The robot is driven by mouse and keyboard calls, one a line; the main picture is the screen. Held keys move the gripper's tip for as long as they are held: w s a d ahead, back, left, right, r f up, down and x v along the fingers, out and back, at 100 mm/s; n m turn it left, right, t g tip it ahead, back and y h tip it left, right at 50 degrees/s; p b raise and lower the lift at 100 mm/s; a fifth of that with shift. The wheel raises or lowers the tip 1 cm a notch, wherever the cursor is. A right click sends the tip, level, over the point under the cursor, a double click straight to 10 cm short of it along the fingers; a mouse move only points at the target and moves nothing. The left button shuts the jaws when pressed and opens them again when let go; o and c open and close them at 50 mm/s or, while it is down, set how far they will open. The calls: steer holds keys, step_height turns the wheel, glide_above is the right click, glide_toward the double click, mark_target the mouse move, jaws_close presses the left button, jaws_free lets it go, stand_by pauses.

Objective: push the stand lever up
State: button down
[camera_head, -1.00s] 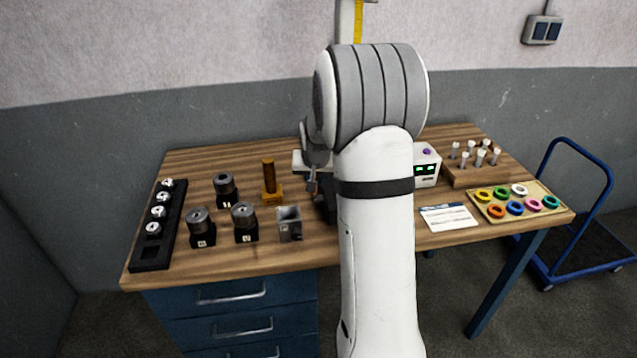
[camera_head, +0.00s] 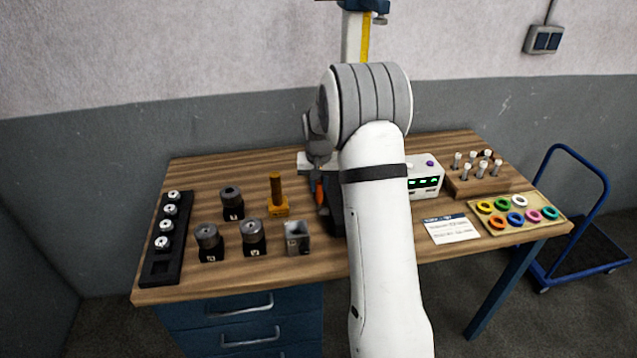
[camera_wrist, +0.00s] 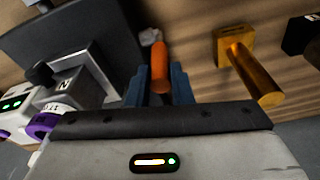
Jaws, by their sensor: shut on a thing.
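The stand's lever has an orange handle (camera_wrist: 160,65), seen in the wrist view between the two blue fingers of my gripper (camera_wrist: 158,82), which is shut on it. In the head view the orange handle (camera_head: 320,194) shows as a small patch left of my arm, below my wrist. The stand's white column (camera_head: 353,42) with a yellow scale rises behind my arm, with a blue part at its top. My arm hides much of the stand's middle and lower part. The lever's pivot is not clear.
A brass-coloured post (camera_head: 277,192) on a block stands close left of my gripper; it also shows in the wrist view (camera_wrist: 255,75). Dark cylindrical pieces (camera_head: 209,240) and a grey open box (camera_head: 297,237) are in front. A white display box (camera_head: 425,181) stands right.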

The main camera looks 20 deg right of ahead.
steer(key=shift+w+r, duration=0.1)
steer(key=c, duration=1.6)
jaws_free()
steer(key=shift+o, duration=0.2)
step_height(320, 180, up, 8)
steer(key=s+b, duration=0.1)
steer(key=b, duration=0.1)
steer(key=shift+a+f, duration=0.2)
steer(key=shift+s, duration=0.1)
